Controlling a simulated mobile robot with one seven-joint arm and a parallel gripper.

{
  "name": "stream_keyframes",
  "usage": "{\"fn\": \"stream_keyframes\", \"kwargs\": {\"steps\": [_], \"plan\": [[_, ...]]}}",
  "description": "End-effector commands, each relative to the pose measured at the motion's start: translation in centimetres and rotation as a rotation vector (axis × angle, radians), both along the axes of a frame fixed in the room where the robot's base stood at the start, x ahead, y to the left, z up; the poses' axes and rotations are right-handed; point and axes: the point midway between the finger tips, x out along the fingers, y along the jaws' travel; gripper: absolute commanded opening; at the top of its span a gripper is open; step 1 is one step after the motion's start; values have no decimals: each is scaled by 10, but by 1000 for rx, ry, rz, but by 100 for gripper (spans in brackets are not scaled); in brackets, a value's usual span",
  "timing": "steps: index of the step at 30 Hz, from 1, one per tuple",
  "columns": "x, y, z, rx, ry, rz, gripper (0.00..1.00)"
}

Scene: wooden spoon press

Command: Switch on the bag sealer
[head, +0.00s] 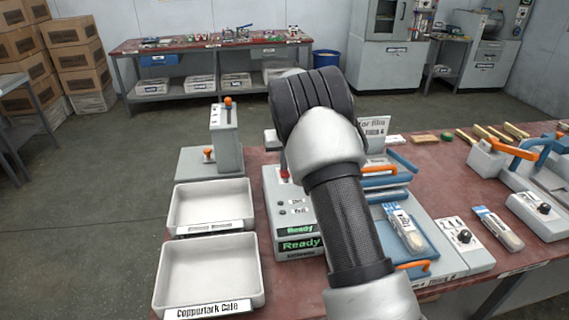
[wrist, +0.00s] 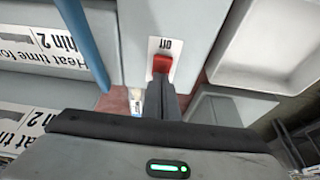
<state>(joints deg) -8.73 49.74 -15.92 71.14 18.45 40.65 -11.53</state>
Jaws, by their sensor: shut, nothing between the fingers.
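In the wrist view, a red switch (wrist: 162,63) sits on a white plate (wrist: 166,45) with upside-down lettering that looks like "Off". The plate is on a grey housing (wrist: 190,20) of the sealing equipment. My gripper (wrist: 168,86) is shut and empty, its fingertips right at the switch's lower edge; I cannot tell whether they touch it. In the head view, my arm covers most of the gripper and part of the equipment. A grey box with green "Ready" displays (head: 299,244) stands left of my arm, and a sealer with blue and orange handles (head: 384,182) stands to its right.
Two white trays (head: 209,289) (head: 250,203) lie left of the grey box. A pale tray (wrist: 265,45) is close to my gripper's right in the wrist view. A blue bar (wrist: 84,42) and a "Heat time" label (wrist: 30,45) are on its left. More sealers (head: 530,160) stand at the right.

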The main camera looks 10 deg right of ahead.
Motion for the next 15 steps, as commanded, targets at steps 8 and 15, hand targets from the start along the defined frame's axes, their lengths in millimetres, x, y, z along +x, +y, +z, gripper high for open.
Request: {"fn": "stream_keyframes", "kwargs": {"steps": [8, 15], "plan": [[-13, -1, -7, -1, 15, -1, 0], [-21, 0, -8, 0, 17, 0, 0]]}}
